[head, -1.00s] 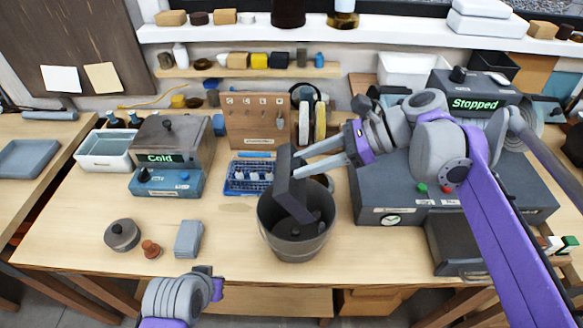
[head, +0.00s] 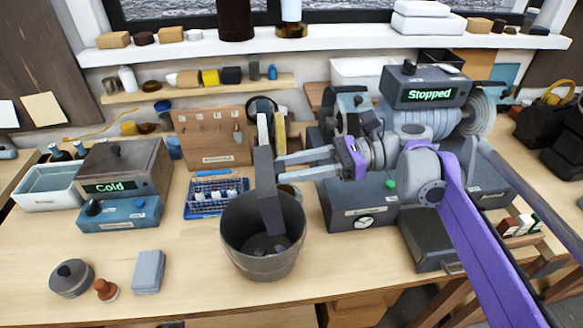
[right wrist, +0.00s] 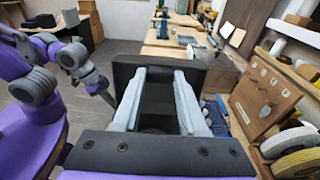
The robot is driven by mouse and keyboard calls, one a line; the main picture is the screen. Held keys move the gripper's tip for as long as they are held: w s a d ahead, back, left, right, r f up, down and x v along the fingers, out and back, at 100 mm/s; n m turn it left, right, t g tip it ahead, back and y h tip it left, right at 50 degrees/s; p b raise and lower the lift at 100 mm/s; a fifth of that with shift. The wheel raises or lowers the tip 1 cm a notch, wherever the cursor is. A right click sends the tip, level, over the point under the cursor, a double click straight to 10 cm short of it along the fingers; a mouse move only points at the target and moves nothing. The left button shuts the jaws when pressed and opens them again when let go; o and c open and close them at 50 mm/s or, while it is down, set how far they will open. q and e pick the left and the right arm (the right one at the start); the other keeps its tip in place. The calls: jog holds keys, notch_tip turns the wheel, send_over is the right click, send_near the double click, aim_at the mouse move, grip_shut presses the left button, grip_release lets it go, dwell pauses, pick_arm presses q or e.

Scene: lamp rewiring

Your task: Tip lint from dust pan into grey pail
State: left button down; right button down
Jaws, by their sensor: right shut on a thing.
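The dark dust pan (head: 268,195) is steeply tilted, its lower end inside the mouth of the grey pail (head: 262,264). My right gripper (head: 280,166) is shut on the dust pan at its upper part. Dark grey lumps, seemingly lint (head: 262,244), show inside the pail below the pan; I cannot tell whether any still lie on the pan. In the right wrist view the dust pan (right wrist: 212,75) spans between and beyond the fingers and hides most of the pail. My left arm shows at the left of that view, but its jaws are not clear.
A blue rack (head: 211,197) and a pegboard stand behind the pail. The grey "Stopped" machine (head: 362,207) is close on its right. The table directly left of the pail is clear.

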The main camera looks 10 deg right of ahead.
dwell(0.9)
dwell(0.5)
